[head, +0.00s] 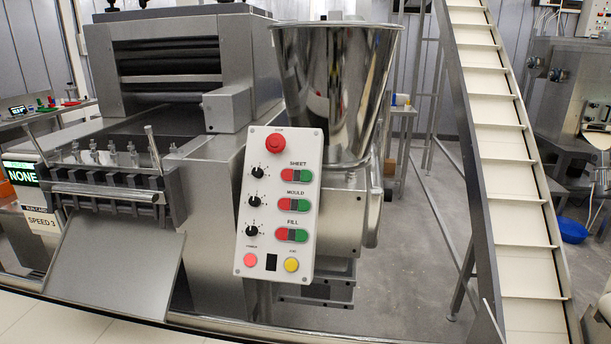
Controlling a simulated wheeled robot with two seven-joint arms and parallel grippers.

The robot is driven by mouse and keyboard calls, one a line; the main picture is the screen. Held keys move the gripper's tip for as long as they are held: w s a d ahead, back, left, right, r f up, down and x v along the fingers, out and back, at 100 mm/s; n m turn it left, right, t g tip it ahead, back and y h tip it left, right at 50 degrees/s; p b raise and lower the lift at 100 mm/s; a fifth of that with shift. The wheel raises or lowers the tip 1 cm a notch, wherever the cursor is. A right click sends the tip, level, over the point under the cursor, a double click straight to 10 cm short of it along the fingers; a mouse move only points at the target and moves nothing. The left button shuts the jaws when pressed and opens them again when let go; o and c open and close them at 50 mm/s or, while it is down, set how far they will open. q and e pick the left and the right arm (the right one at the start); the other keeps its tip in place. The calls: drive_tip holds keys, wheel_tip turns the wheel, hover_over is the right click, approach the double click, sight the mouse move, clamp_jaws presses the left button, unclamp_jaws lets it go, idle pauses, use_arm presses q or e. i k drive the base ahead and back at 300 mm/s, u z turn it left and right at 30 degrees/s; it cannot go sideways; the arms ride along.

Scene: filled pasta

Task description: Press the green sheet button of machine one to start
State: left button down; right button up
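The control panel (262,222) is a white upright plate on the front of the steel machine (215,165) in the head view. Its SHEET button (297,175) is a red and green pair near the top, with the green half (305,175) on the right. Matching MOULD (300,205) and FILL (300,235) pairs sit below it. A large red stop button (275,142) is above. The display (22,172) at the left reads NONE, and a label under it reads SPEED 3. Neither of my grippers is in view.
A shiny steel hopper (335,85) rises behind the panel. A sloping cream conveyor (505,150) stands to the right. A tilted metal plate (115,265) is at the lower left. Grey floor (405,270) lies open between machine and conveyor. A blue bowl (572,230) is at far right.

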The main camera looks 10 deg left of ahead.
sight(307, 174)
drive_tip(key=k, duration=0.5)
drive_tip(key=u, duration=1.5)
drive_tip(key=i, duration=0.55)
drive_tip(key=z, duration=2.6)
